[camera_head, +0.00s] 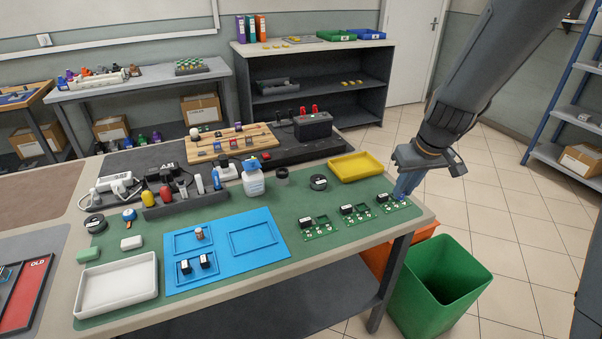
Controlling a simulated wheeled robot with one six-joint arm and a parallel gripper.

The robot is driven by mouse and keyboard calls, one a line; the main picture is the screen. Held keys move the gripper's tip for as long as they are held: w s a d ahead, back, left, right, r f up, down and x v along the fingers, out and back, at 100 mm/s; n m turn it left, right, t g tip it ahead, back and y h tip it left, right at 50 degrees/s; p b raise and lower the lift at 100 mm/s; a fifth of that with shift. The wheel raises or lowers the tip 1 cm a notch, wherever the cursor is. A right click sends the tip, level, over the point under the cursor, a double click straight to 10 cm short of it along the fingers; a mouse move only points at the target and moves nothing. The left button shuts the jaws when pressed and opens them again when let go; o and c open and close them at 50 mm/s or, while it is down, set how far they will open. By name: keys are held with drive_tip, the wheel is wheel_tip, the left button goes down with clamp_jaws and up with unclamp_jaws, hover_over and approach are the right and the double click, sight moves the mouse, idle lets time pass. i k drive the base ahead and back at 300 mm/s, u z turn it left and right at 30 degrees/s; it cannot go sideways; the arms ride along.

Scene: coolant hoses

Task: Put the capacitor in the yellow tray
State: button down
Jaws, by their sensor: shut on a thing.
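My gripper (404,187) points down at the rightmost small green circuit board (398,206), near the right end of the bench. Its fingers are shut on a small part, which they hide; I cannot tell whether it is the capacitor or whether it is clear of the board. The yellow tray (341,172) lies on the green mat, left of and behind my gripper, and looks empty. A small brownish cylinder (199,234) stands in the blue fixture (280,257); I cannot tell what it is.
Two more circuit boards (318,228) (357,214) lie left of my gripper. A round black tin (318,182) and a white bottle (253,181) stand left of the yellow tray. A green bin (437,280) stands on the floor below the bench's right edge.

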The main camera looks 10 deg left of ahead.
sight(355, 167)
drive_tip(key=u, duration=0.25)
drive_tip(key=i, duration=1)
